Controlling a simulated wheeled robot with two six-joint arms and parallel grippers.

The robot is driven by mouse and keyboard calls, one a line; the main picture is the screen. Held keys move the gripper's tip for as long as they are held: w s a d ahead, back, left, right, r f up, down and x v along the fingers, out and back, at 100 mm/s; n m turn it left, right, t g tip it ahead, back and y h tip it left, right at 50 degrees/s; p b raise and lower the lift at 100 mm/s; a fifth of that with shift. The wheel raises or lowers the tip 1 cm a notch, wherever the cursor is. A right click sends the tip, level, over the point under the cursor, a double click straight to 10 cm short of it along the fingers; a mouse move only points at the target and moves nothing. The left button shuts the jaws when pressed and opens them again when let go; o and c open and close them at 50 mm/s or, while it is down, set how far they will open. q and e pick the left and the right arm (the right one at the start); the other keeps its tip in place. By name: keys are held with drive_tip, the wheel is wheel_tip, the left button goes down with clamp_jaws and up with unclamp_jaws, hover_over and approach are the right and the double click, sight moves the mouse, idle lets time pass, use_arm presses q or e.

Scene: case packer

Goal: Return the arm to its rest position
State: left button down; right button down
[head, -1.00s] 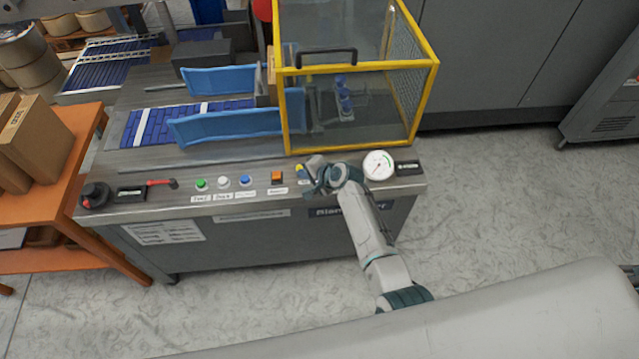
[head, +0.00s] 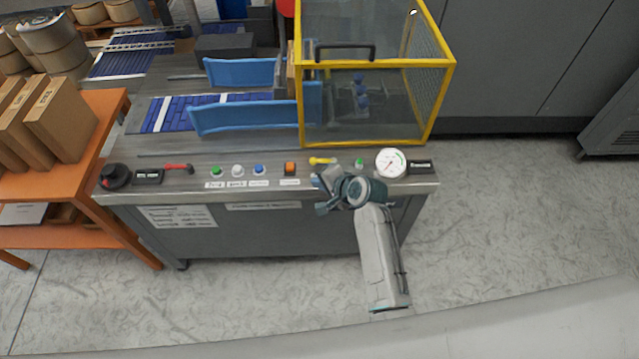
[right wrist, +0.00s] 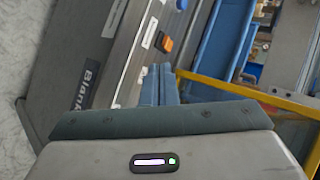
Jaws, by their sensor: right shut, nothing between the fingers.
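My right gripper (head: 322,193) is shut and empty. In the head view it hangs at the front edge of the case packer's control panel (head: 200,178), just below the yellow lever (head: 322,161). In the right wrist view its closed fingers (right wrist: 159,84) point toward the panel, with the orange button (right wrist: 168,44) beyond them. My right arm (head: 378,255) comes up from below in front of the machine. My left gripper is not in view.
A yellow-framed clear guard (head: 375,145) stands on the machine behind the panel. The gauge (head: 391,163) is right of the gripper. An orange shelf (head: 100,105) with cartons stands at left. The floor (head: 510,225) at right is clear.

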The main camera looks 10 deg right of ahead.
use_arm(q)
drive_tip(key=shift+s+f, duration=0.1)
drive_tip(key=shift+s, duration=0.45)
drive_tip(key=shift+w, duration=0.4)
